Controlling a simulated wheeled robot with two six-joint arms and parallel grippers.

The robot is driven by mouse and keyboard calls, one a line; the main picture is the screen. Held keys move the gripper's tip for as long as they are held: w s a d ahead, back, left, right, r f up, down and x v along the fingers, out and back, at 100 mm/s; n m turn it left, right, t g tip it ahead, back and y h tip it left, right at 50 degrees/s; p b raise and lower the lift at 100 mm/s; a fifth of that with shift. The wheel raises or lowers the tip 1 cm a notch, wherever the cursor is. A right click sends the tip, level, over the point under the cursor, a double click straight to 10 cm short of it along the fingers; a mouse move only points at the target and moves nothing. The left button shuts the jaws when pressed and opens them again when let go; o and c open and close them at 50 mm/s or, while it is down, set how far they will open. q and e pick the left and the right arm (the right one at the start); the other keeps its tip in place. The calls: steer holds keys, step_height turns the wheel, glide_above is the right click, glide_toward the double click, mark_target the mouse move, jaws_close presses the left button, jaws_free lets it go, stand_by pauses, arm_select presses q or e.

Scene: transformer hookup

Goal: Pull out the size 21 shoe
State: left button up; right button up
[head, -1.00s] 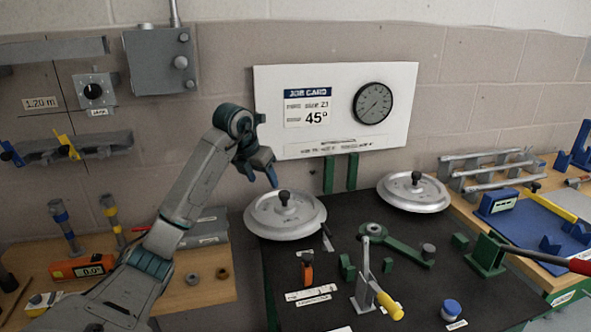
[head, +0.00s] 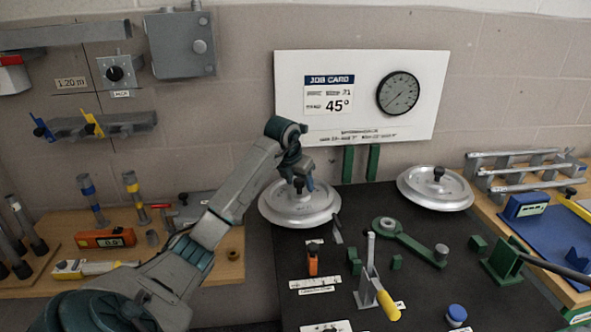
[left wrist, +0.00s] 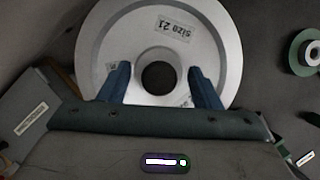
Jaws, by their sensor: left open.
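The size 21 shoe (head: 300,208) is a round silver disc with a black knob in its middle, on the left back part of the dark bench top. In the left wrist view the disc (left wrist: 105,38) shows a "size 21" label. My left gripper (head: 299,186) is above the disc. Its two blue fingers (left wrist: 163,84) stand open on either side of the black knob (left wrist: 160,77), with nothing clearly gripped. A second silver disc (head: 436,190) with a black knob lies at the back right. My right gripper is not in view.
A job card board (head: 357,96) reading 45° with a dial stands behind the bench on green posts. A yellow-handled lever (head: 386,304), a green wrench-like part (head: 410,243) and an orange block (head: 313,262) stand on the dark top. A wooden bench (head: 215,270) with tools is at left.

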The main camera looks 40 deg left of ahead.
arm_select(q)
steer(key=shift+w+a+f, duration=0.1)
steer(key=shift+w+f, duration=0.15)
steer(key=shift+f, duration=0.4)
jaws_close()
steer(key=c, duration=0.6)
jaws_free()
steer(key=shift+r, duration=0.1)
steer(key=shift+c, duration=0.2)
jaws_close()
